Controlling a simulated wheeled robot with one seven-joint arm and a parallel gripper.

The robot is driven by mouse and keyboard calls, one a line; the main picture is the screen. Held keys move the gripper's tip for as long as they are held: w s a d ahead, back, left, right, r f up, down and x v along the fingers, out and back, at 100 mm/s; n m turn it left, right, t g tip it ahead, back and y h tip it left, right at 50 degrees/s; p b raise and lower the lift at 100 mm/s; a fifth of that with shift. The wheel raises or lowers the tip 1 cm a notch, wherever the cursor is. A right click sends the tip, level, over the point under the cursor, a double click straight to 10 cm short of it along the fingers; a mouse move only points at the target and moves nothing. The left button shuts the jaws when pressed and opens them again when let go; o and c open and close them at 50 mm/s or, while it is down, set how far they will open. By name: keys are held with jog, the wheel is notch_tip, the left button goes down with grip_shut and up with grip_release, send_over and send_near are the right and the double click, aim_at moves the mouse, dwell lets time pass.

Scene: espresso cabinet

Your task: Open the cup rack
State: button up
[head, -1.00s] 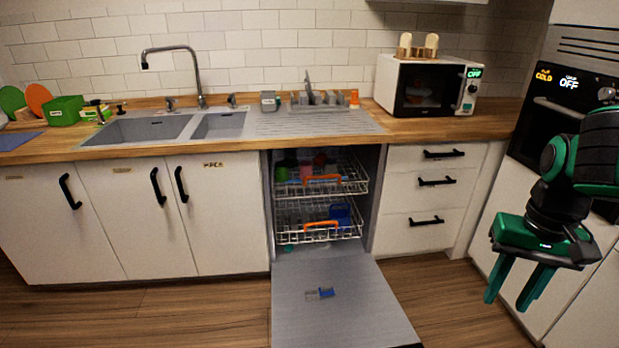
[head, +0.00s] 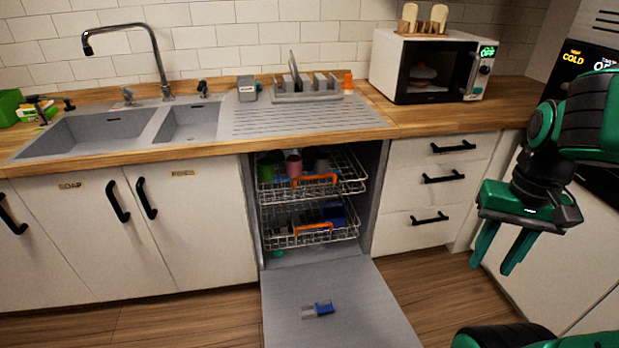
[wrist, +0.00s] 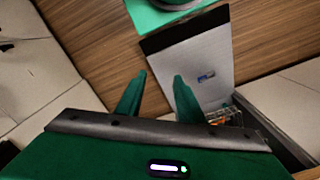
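The cup rack is the upper wire rack (head: 345,187) in the open dishwasher, with an orange handle (head: 314,180) at its front. It holds several cups, among them a green one (head: 266,170) and a pink one (head: 294,166). The rack sits inside the cavity. My gripper (head: 494,264) is to the right of the dishwasher, in front of the cabinets, with its two green fingers apart and nothing between them. In the wrist view my open gripper (wrist: 160,78) points toward the floor and the lowered door.
The dishwasher door (head: 370,295) lies lowered in front, with a small blue and grey item (head: 318,309) on it. A lower rack (head: 345,232) with an orange handle sits below. Drawers (head: 440,180) stand to the right. The wooden floor (head: 200,322) to the left is clear.

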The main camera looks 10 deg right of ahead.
jog(key=shift+d, duration=0.25)
jog(key=w+f+n+t, duration=0.1)
jog(key=w+f+t, duration=0.15)
jog(key=w, duration=1.25)
jog(key=w+f+n+t, duration=0.1)
jog(key=w+f, duration=0.3)
jog(key=w, duration=1.1)
jog(key=m+t+y, duration=0.5)
jog(key=t+y, duration=0.2)
jog(key=t, duration=0.1)
send_near(315, 178)
jog(key=s+a+r, duration=0.2)
jog(key=s+a, duration=0.1)
jog(key=s, duration=0.2)
jog(key=w+f+m+t, duration=0.1)
jog(key=w+f, duration=0.1)
jog(key=w, duration=0.2)
jog(key=w+a+f+m+t, duration=0.1)
jog(key=w+f+m, duration=0.1)
jog(key=w, duration=0.3)
jog(key=w+a+f+m+t+h, duration=0.1)
jog(key=w+f+m, duration=0.1)
jog(key=w, duration=0.3)
jog(key=shift+a+f+t, duration=0.1)
jog(key=shift+a+t, duration=0.05)
jog(key=shift+t, duration=0.1)
